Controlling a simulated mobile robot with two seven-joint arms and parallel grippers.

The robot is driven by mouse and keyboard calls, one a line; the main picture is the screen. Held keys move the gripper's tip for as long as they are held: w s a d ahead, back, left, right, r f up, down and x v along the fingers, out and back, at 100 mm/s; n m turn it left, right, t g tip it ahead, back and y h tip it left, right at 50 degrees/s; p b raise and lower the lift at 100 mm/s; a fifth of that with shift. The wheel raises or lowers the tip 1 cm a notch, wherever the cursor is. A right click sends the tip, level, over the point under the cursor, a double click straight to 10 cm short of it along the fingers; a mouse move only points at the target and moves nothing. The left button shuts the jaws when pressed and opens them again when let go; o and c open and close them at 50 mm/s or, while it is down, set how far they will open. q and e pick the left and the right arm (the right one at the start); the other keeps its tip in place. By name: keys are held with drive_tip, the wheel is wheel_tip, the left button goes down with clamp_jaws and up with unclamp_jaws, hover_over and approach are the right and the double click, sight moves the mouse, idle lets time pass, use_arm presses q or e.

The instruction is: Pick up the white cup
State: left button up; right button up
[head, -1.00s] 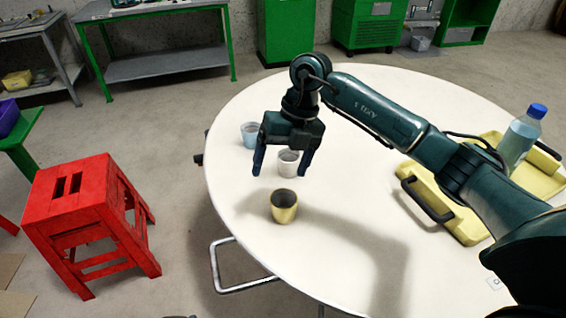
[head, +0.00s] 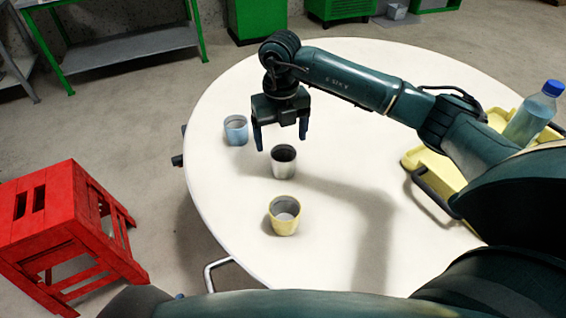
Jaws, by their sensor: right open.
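The white cup (head: 284,166) stands upright on the round white table (head: 330,255), between a light blue cup (head: 236,130) behind it to the left and a yellow cup (head: 285,216) in front of it. My right gripper (head: 281,143) is open and empty, fingers pointing down. Its fingertips show just above the white cup's rim in the picture, one on each side. The fingers do not appear to touch the cup. The left gripper is not in view; a dark arm link of mine crosses the bottom edge.
A yellow tray (head: 424,160) with dark handles lies on the table's right side, with a blue-capped bottle (head: 531,115) at it. A red stool (head: 62,222) stands left of the table. Green-framed benches and cabinets are behind. The table's front middle is clear.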

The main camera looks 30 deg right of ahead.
sight(284, 154)
drive_tip(key=f, duration=0.6)
drive_tip(key=shift+d+f, duration=0.25)
drive_tip(key=shift+d, duration=0.1)
drive_tip(key=c, duration=1.1)
